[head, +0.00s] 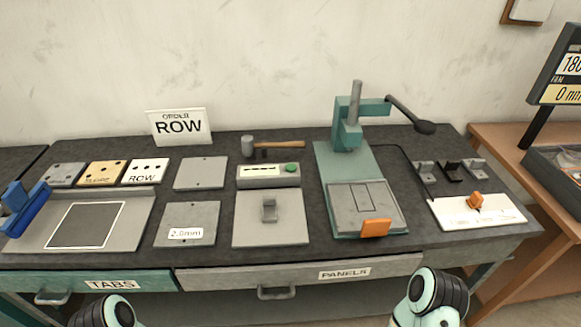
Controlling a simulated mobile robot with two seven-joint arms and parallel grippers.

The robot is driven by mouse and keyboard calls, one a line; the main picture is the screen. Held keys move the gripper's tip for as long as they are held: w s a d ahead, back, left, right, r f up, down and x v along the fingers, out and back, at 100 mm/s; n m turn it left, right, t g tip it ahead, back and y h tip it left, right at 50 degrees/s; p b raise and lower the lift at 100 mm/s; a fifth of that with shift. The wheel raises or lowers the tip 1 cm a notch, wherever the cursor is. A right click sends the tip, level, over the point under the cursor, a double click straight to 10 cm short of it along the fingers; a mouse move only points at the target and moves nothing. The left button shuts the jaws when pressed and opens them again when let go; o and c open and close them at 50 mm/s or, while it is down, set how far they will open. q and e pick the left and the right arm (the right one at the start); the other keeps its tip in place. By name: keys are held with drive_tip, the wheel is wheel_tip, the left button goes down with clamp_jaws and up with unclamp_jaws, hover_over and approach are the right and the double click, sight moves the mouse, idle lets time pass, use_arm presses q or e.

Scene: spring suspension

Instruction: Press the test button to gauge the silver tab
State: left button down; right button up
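A small box (262,175) with a green button (292,168) and a pale strip with marks on its face sits in the middle of the bench. Just in front of it a small silver bent tab (268,209) stands on a square grey plate (286,232). Two more silver-grey bent tabs, a left one (425,171) and a right one (475,168), flank a black one (450,171) at the right. Only parts of my two arms show at the bottom edge.
A teal press (345,165) with a black-knobbed lever stands right of the box. A hammer (275,145) lies behind the box. A white board with an orange piece (475,202) is at right. Plates, a tray (130,228) and a blue tool (22,208) fill the left.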

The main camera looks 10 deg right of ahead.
clamp_jaws()
idle(1.7)
